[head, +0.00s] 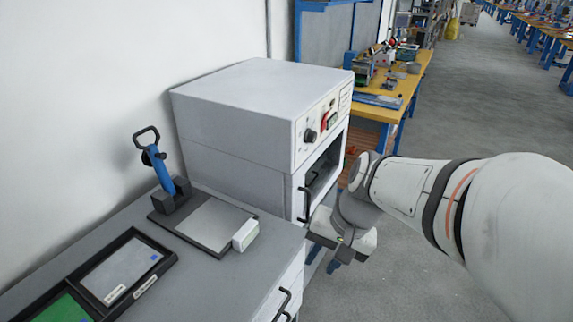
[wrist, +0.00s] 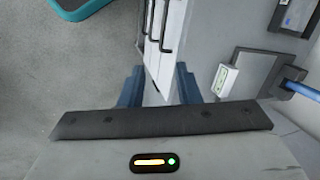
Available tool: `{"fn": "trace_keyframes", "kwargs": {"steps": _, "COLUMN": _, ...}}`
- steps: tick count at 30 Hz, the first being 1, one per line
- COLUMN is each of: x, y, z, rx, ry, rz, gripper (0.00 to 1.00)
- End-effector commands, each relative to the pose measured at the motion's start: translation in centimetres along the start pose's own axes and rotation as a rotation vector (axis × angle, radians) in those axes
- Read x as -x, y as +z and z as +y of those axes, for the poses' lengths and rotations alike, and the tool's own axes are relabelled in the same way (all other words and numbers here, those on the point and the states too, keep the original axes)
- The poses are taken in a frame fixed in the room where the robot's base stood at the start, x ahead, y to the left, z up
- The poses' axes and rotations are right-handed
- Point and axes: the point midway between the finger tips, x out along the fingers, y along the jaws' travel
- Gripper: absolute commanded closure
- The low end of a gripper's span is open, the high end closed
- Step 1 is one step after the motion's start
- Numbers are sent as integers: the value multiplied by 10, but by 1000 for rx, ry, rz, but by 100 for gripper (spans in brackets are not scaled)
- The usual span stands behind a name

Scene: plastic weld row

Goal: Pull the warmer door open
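The warmer (head: 235,120) is a pale grey box at the back of the counter, with a knob and a red switch on its front panel. Below the panel is a dark area (head: 323,168); I cannot tell whether it is a window or an opening. A black upright handle (head: 305,204) is at the left of the front, and the door's edges are partly hidden by my arm. My gripper (head: 323,258) points down just right of and below this handle. In the wrist view my gripper (wrist: 158,88) has its blue fingers apart and nothing held between them.
The grey counter (head: 205,285) carries a blue-handled tool (head: 160,167) on a plate, a small white box (head: 245,234) and a black tray (head: 137,232). Drawer handles (head: 283,303) stick out from the counter's front. A yellow-topped bench (head: 412,85) stands behind. Floor at right is clear.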

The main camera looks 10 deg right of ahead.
Motion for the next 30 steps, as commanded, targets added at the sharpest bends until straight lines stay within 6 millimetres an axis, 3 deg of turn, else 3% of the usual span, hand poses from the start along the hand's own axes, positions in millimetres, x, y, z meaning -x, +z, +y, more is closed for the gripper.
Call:
{"fn": "trace_keyframes", "kwargs": {"steps": 1, "x": -34, "y": -12, "z": -3, "rx": -127, "ry": -74, "rz": -67, "gripper": 70}}
{"fn": "trace_keyframes", "kwargs": {"steps": 3, "x": -58, "y": -30, "z": -18, "rx": -312, "ry": -197, "rz": -155, "gripper": 70}}
{"fn": "trace_keyframes", "kwargs": {"steps": 5, "x": -75, "y": -50, "z": -29, "rx": -470, "ry": -306, "rz": -227, "gripper": 70}}
{"fn": "trace_keyframes", "kwargs": {"steps": 10, "x": -118, "y": -129, "z": -45, "rx": -900, "ry": -628, "rz": -418, "gripper": 70}}
{"fn": "trace_keyframes", "kwargs": {"steps": 14, "x": -142, "y": -201, "z": -33, "rx": -1186, "ry": -884, "rz": -538, "gripper": 70}}
{"fn": "trace_keyframes", "kwargs": {"steps": 18, "x": -161, "y": -266, "z": -4, "rx": -1404, "ry": -1119, "rz": -621, "gripper": 70}}
{"fn": "trace_keyframes", "kwargs": {"steps": 21, "x": -169, "y": -296, "z": 15, "rx": -1497, "ry": -1237, "rz": -654, "gripper": 70}}
{"fn": "trace_keyframes", "kwargs": {"steps": 24, "x": -172, "y": -313, "z": 27, "rx": -1546, "ry": -1305, "rz": -668, "gripper": 70}}
{"fn": "trace_keyframes", "kwargs": {"steps": 30, "x": -176, "y": -326, "z": 14, "rx": -1561, "ry": -1332, "rz": -677, "gripper": 70}}
